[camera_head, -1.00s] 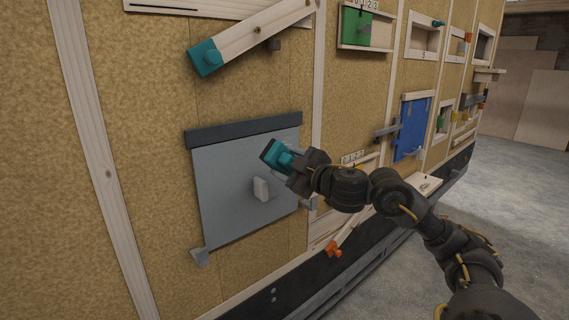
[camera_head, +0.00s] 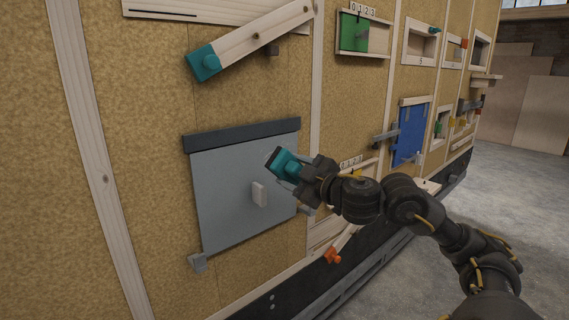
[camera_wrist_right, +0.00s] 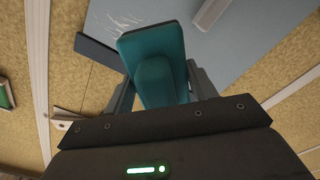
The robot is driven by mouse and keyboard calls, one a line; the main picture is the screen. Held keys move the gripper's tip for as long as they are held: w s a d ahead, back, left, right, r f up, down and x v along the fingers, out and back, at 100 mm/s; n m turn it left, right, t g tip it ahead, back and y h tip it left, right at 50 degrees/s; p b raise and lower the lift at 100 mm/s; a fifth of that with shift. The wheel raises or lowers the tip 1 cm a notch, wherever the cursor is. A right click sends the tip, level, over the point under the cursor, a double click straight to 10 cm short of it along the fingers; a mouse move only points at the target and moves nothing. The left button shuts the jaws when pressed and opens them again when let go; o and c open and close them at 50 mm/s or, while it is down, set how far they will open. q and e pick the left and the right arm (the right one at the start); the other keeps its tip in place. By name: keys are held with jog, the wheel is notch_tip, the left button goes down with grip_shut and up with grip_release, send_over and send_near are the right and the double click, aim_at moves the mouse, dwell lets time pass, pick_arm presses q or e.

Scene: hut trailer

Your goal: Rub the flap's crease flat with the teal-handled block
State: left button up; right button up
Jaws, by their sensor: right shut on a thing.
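The grey flap (camera_head: 225,195) hangs on the wall under a dark strip (camera_head: 240,135), with a pale knob (camera_head: 259,194) near its middle. The teal-handled block (camera_head: 285,164) is in my right gripper (camera_head: 298,171), over the flap's upper right part. In the wrist view the teal block (camera_wrist_right: 155,60) sits between the two fingers of the right gripper (camera_wrist_right: 160,85). The grey flap (camera_wrist_right: 265,35) lies behind it, and thin white crease-like lines (camera_wrist_right: 118,20) show beside the block's far edge. I cannot tell whether the block touches the flap. My left gripper is out of view.
A wooden bar with a teal end (camera_head: 205,62) is above the flap. A grey bracket (camera_head: 198,262) is at its lower left corner. A blue panel (camera_head: 410,133) and small wall boxes are to the right. The floor (camera_head: 525,190) at right is clear.

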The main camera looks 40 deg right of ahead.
jog(key=shift+r, duration=0.1)
jog(key=shift+w, duration=0.55)
jog(key=shift+w+d+p, duration=0.15)
jog(key=shift+w+p, duration=0.85)
jog(key=shift+w, duration=2.15)
jog(key=shift+w, duration=0.8)
jog(key=d, duration=0.4)
jog(key=shift+s, duration=0.15)
